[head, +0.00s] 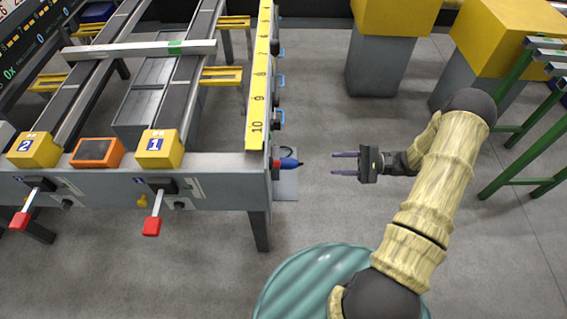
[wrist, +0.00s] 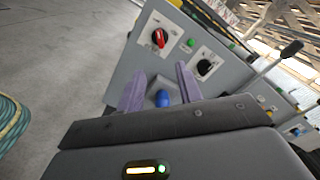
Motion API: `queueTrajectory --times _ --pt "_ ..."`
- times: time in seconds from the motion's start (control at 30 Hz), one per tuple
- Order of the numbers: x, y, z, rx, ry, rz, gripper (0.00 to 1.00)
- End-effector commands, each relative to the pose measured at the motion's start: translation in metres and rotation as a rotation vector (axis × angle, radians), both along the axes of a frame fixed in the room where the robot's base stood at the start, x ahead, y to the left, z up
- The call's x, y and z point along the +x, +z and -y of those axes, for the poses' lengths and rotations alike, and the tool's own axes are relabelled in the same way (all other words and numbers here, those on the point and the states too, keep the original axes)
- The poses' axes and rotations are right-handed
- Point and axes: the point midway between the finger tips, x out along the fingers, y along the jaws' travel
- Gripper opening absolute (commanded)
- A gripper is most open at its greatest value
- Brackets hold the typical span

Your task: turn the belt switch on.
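In the wrist view a grey end panel carries a red rotary knob (wrist: 159,38) on a white plate and a black rotary knob (wrist: 205,67) on another plate, lower right. Their labels are too small to read, so I cannot tell which is the belt switch. A small green button or lamp (wrist: 190,42) sits between them. My gripper (head: 333,163) is open and empty, its two fingers pointing at the table's end with a gap between. In the wrist view the fingers (wrist: 159,70) spread below the knobs, and a blue part (wrist: 162,97) shows between them.
The runout table (head: 215,190) fills the left, with a yellow ruler (head: 259,85) along its edge. Red-handled levers (head: 152,226) stick out from its front. A blue-tipped part (head: 290,163) juts from its end. Yellow-topped grey blocks (head: 380,65) stand behind; green frames (head: 520,155) stand right.

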Motion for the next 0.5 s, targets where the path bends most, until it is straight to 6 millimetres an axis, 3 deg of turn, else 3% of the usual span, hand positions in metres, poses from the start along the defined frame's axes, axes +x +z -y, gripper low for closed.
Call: queueTrajectory --times 0.5 --pt "0.002 0.0 -0.084 -0.001 0.006 -0.003 0.35"
